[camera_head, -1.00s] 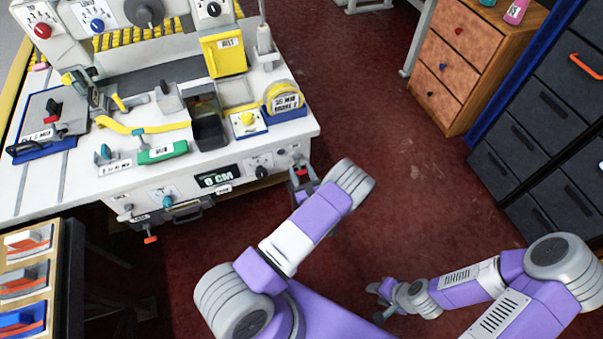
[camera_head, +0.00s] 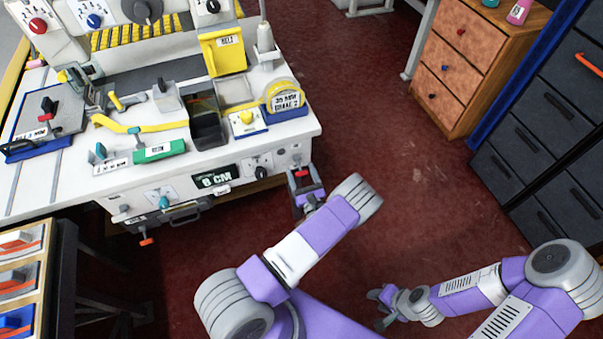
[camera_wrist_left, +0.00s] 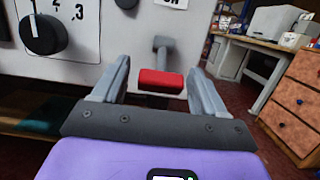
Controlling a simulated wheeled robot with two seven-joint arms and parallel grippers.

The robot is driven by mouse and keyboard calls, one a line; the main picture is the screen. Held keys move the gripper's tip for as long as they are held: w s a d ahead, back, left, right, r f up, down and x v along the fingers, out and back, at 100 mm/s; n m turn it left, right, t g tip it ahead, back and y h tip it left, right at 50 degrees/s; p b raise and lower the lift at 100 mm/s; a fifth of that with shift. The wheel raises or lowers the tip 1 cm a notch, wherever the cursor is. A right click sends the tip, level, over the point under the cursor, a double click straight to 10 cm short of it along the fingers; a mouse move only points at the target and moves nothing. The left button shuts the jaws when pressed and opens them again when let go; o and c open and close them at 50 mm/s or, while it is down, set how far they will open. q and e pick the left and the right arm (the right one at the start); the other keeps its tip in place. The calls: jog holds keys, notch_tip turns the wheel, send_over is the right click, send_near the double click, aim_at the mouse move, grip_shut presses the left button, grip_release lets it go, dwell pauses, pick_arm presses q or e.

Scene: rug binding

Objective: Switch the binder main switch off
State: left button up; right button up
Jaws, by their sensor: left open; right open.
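The binder (camera_head: 220,150) is the white machine with a "6 CM" plate on its front panel. A red-tipped lever on a grey stem (camera_wrist_left: 158,82) sits at the right end of that panel; I take it as the main switch, though its label is cut off. In the head view its red handle (camera_head: 301,173) shows at my left gripper. My left gripper (camera_wrist_left: 158,85) is open, its two fingers on either side of the red handle with gaps. In the head view my left gripper (camera_head: 303,180) is at the panel's right corner. My right gripper (camera_head: 380,308) is open and empty, low over the floor.
A black rotary knob (camera_wrist_left: 42,34) with numbers is left of the lever. A wooden drawer cabinet (camera_head: 458,65) and dark drawers (camera_head: 540,130) stand at the right. The red floor (camera_head: 400,160) between is clear. A trolley with bins (camera_head: 22,270) is at lower left.

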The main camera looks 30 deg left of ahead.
pick_arm(q)
jog(key=p+v, duration=0.1)
jog(key=v, duration=0.6)
jog(key=shift+s+d, duration=0.25)
jog(key=shift+a, duration=0.1)
